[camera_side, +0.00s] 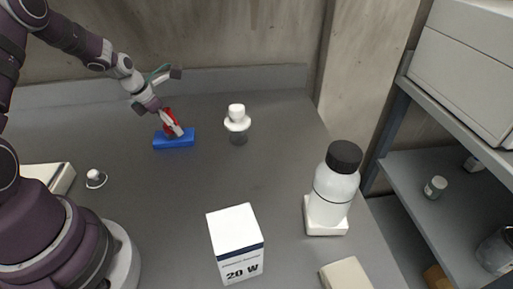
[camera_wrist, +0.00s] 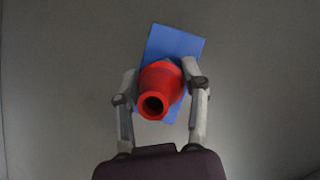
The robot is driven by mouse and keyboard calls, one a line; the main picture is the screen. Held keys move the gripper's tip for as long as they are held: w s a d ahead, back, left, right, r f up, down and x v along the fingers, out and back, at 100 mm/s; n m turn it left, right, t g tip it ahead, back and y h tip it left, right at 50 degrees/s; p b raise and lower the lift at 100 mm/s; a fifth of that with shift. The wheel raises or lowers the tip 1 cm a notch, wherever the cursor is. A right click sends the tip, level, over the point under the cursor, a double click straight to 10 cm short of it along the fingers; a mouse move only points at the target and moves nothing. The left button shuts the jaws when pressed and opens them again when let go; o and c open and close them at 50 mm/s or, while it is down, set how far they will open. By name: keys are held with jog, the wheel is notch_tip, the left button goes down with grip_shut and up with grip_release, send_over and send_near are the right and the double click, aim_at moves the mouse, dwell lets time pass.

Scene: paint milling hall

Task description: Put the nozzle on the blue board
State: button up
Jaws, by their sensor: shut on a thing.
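The nozzle is red, with a round open end facing the camera in the wrist view (camera_wrist: 158,90). It also shows in the side view (camera_side: 168,120), partly behind a finger. My gripper (camera_side: 174,130) is shut on it, with one finger on each side, as the wrist view (camera_wrist: 161,85) shows. The blue board (camera_side: 175,142) lies flat on the grey table at the back left. In the wrist view the board (camera_wrist: 175,43) is directly behind the nozzle and partly hidden by it. I cannot tell whether the nozzle touches the board.
A white-topped item (camera_side: 237,118) stands right of the board. A small white knob-like item (camera_side: 95,178) lies left. A 20 W box (camera_side: 236,243) and a black-capped bottle (camera_side: 337,184) stand nearer the front. Bare table lies between; a wall rises behind.

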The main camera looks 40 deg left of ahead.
jog(key=shift+f, duration=0.1)
jog(key=o, duration=1.1)
jog(key=shift+o, duration=0.2)
